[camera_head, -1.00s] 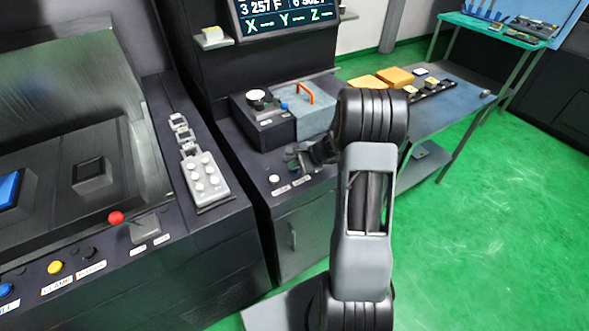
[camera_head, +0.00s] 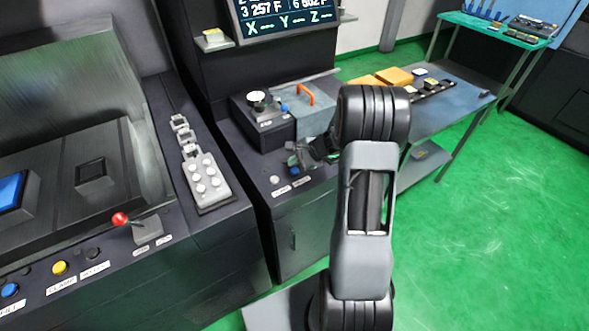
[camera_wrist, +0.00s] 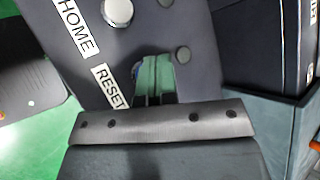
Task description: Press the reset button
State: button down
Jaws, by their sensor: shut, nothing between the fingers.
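The reset button (camera_head: 294,171) is a small blue button on the dark front counter in the head view. In the wrist view a sliver of its rim (camera_wrist: 135,69) shows beside the RESET label (camera_wrist: 110,87); the fingers hide most of it. My gripper (camera_head: 293,157) is shut and empty, with its tips close to the reset button. In the wrist view the gripper (camera_wrist: 154,72) points at the panel just beside that rim. I cannot tell whether the tips touch the button.
A white button (camera_head: 275,179) by the HOME label (camera_wrist: 74,28) sits left of the reset button. A black box with a dial (camera_head: 256,97) and a grey-blue box with an orange handle (camera_head: 321,118) stand behind. A red-knobbed lever (camera_head: 120,219) is on the machine at left.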

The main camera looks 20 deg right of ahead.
aim_at(295, 171)
jog(key=shift+r+p, duration=1.25)
jog(key=shift+r, duration=0.95)
